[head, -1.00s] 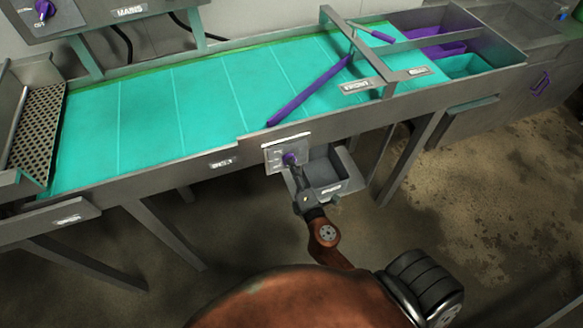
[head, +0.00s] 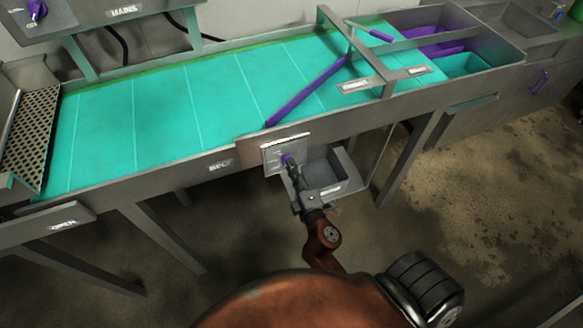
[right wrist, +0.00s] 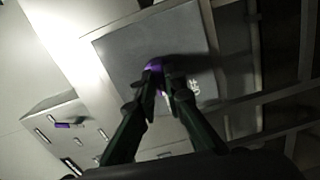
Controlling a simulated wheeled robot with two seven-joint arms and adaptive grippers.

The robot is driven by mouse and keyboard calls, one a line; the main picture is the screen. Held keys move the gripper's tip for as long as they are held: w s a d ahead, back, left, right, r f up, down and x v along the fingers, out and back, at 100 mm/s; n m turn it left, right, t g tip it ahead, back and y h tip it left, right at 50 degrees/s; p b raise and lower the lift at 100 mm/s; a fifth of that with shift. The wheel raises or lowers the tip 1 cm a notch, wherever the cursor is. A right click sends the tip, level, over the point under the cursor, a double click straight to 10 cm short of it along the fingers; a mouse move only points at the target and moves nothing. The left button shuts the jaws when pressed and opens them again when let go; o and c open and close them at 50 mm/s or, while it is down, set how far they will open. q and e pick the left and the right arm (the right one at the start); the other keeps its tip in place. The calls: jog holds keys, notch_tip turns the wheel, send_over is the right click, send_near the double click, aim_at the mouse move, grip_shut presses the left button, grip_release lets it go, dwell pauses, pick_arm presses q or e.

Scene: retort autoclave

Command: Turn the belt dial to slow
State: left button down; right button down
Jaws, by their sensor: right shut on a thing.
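The belt dial is a small purple knob (head: 287,159) on a grey plate (head: 271,160) at the front side of the conveyor, right of the BELT label (head: 220,165). My right gripper (head: 289,168) reaches up to the plate from below and is shut on the knob. In the right wrist view the two dark fingers (right wrist: 160,78) close around the purple knob (right wrist: 155,63), which they partly hide. The plate's markings are too small and dark to read, so I cannot tell the dial's setting. My left gripper is not in view.
The green belt (head: 160,115) runs above the plate, with a purple diverter bar (head: 308,92) across it. A grey open bin (head: 322,178) hangs right beside my right gripper. A table leg (head: 405,160) stands further right. A MAINS box (head: 80,12) is at upper left.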

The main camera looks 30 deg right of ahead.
jog(key=c, duration=2)
grip_release()
